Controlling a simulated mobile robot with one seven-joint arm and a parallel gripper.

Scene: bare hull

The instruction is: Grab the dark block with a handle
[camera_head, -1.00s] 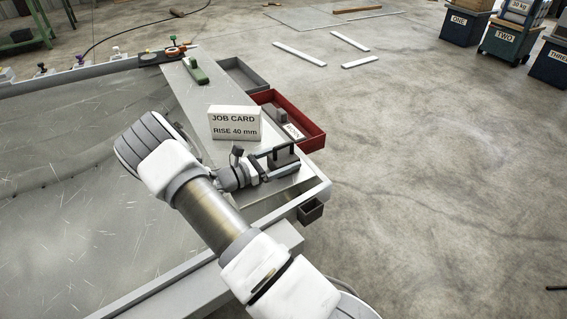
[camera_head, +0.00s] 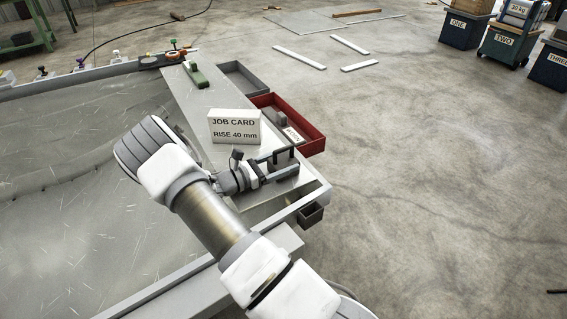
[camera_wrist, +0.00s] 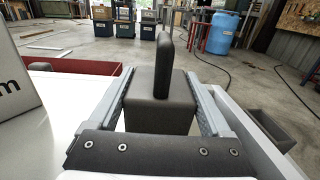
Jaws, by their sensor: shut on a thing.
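The dark block with a handle (camera_head: 285,165) is at the near right end of the metal strip along the table's edge. In the wrist view the dark block (camera_wrist: 155,112) sits between the two fingers, with its upright handle (camera_wrist: 166,45) rising above it. My gripper (camera_head: 270,168) reaches it from the left and is shut on it; the wrist view shows my gripper (camera_wrist: 165,100) with a finger along each side of the block. The block's underside is hidden, so I cannot tell whether it touches the strip.
A white job card reading "RISE 40 mm" (camera_head: 235,127) stands just behind my gripper. A red tray (camera_head: 312,142) and a grey tray (camera_head: 243,76) hang at the table's right edge. A small dark bin (camera_head: 311,215) is below the corner. A green-handled tool (camera_head: 195,75) lies farther back.

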